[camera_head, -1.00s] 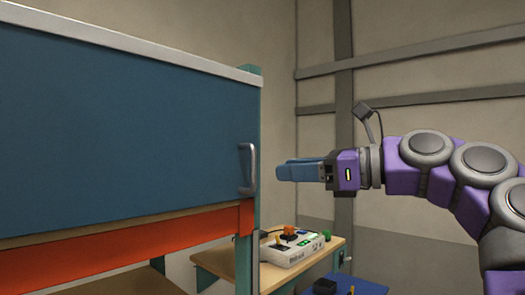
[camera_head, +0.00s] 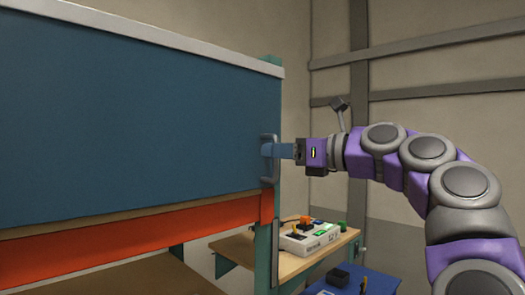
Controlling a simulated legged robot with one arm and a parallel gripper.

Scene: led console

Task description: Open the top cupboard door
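The top cupboard door (camera_head: 130,125) is a large flat blue panel on the left, and it looks shut. Its grey vertical bar handle (camera_head: 269,172) is at the door's right edge. My gripper (camera_head: 268,150) has blue fingers and reaches in from the right. Its fingertips overlap the handle at about the handle's middle height. The handle partly hides the tips, so I cannot tell whether the fingers are apart or closed on the bar.
An orange beam (camera_head: 130,241) runs below the door, with an open wooden shelf (camera_head: 130,277) under it. A wooden table (camera_head: 240,249) with a white console (camera_head: 308,240) stands behind at the right. A blue surface (camera_head: 382,284) with a dark box is at the lower right.

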